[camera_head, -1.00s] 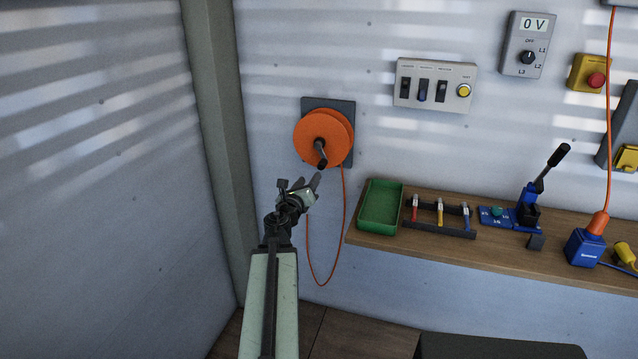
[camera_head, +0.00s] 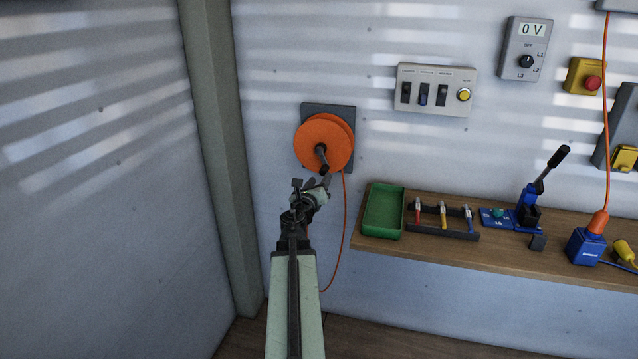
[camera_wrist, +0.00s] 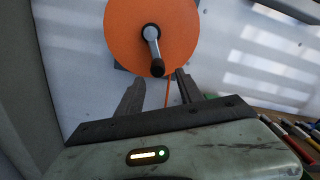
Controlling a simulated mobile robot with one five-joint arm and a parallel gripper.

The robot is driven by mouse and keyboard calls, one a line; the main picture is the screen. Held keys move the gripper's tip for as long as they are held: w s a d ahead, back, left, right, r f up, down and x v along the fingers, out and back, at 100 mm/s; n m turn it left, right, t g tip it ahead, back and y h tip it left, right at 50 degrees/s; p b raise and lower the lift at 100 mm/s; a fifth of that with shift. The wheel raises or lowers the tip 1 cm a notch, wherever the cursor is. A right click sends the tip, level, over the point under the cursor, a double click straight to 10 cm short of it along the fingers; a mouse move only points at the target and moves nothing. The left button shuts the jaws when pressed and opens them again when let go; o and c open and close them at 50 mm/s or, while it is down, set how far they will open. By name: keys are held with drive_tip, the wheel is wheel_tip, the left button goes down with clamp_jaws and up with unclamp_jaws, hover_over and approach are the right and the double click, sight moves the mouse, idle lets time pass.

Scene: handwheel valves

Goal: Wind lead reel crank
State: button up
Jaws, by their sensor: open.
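The orange lead reel (camera_head: 318,143) is mounted on a dark plate on the wall. Its crank (camera_head: 321,157) has a grey arm and a black handle that points down and slightly right. In the wrist view the reel (camera_wrist: 178,28) fills the top, and the crank's black handle (camera_wrist: 157,67) hangs below the hub. My gripper (camera_head: 315,184) is just below the handle in the head view. In the wrist view my gripper (camera_wrist: 158,88) is open, with its two fingers spread below and either side of the handle. I cannot tell whether anything touches it.
An orange cord (camera_head: 345,220) hangs from the reel, right of my arm. A wooden shelf (camera_head: 430,250) with a green tray (camera_head: 383,212) and a rack of tools (camera_head: 441,221) stands to the right. A grey post (camera_head: 215,150) is at left. A switch panel (camera_head: 436,89) is above.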

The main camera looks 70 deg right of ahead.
sight(322, 173)
drive_tip(key=shift+w+d, duration=0.25)
drive_tip(key=shift+d, duration=0.3)
drive_tip(key=d, duration=0.4)
drive_tip(key=shift+w, duration=0.25)
drive_tip(key=shift+w, duration=0.1)
clamp_jaws()
